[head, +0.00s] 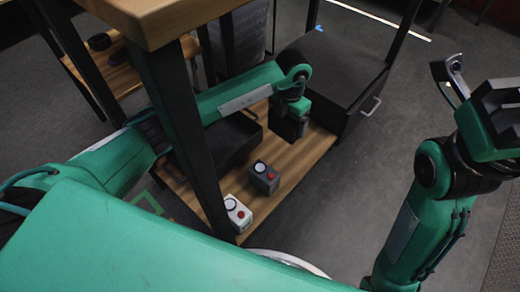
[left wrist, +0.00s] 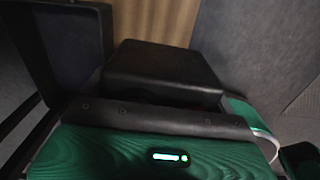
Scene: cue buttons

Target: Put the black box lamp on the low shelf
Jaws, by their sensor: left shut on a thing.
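A black box lamp (head: 288,127) hangs in my left gripper (head: 291,108) in the head view, over the right part of the low wooden shelf (head: 300,160). My left gripper is shut on it. In the left wrist view its plain black face (left wrist: 165,70) shows just beyond the gripper, with no lamp or button visible on that side. I cannot tell whether its underside touches the shelf. My right gripper (head: 497,112) is at the far right, away from the shelf, and whether it is open is unclear.
A black drawer cabinet (head: 335,65) stands behind right. A dark post (head: 185,130) crosses in front.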

